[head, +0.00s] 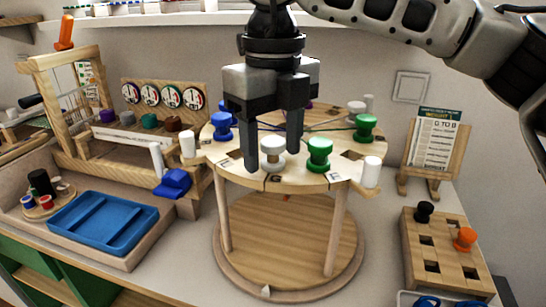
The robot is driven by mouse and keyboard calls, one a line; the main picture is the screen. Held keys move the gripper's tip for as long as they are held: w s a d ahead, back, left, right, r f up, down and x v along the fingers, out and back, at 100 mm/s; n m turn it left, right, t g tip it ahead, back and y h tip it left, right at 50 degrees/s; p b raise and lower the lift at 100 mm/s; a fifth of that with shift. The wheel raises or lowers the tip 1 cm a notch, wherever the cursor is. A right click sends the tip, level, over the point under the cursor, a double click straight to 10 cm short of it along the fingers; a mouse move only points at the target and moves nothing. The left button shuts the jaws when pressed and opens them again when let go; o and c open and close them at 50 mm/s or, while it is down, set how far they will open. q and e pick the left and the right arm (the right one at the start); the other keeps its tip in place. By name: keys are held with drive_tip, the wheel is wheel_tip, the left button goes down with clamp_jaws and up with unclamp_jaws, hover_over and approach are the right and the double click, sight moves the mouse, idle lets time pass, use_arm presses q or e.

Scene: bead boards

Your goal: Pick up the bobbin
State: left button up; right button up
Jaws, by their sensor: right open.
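Several bobbins stand on a round wooden top (325,182) raised on posts. A white bobbin (272,148) and a green bobbin (319,153) are at its front edge. A blue bobbin (222,126) is at the left and another green bobbin (365,126) at the right rear. My right gripper (273,157) points down, open and empty, with its fingers over the front of the top. The white bobbin shows between the fingertips; I cannot tell whether they touch it. The gripper partly hides the rear bobbins. My left gripper is out of view.
A blue tray (103,222) lies at the left. A small loom (75,90) and a rack with dials stand behind it. A wooden block with square holes (450,270) holds a black and an orange peg at the right. A sign on an easel (434,140) stands behind it.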

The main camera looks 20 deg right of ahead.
drive_tip(key=c, duration=1.1)
drive_tip(key=shift+r, duration=0.1)
